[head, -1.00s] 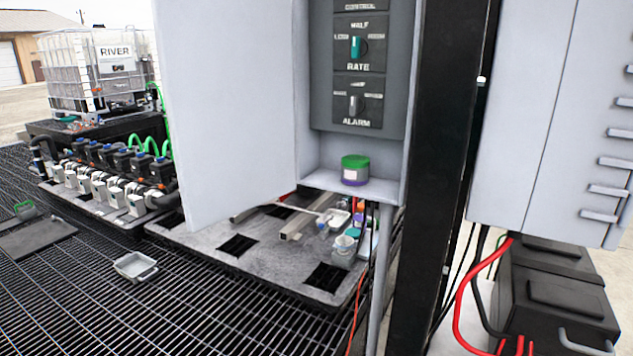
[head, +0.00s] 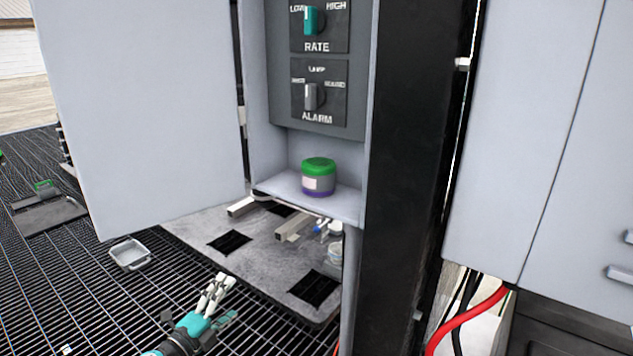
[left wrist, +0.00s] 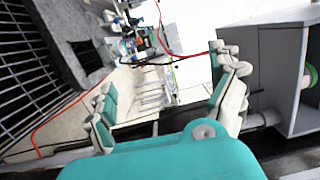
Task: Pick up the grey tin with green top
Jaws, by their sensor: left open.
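The grey tin with green top (head: 318,178) stands upright on the bottom shelf of the open grey cabinet (head: 345,205). It has a pale label and a purple band at its base. In the left wrist view its green top (left wrist: 312,75) shows at the right edge, partly cut off, inside the cabinet. My left gripper (head: 222,287) is low in the head view, below and left of the tin, well apart from it. In the left wrist view its fingers (left wrist: 168,95) are spread with nothing between them. My right gripper is in neither view.
The cabinet door (head: 140,110) stands open on the left. A black post (head: 415,180) rises just right of the cabinet, with another grey cabinet (head: 530,130) beyond it. A grey platform (head: 260,255) with bottles lies below. A small metal tray (head: 130,254) lies on the grating.

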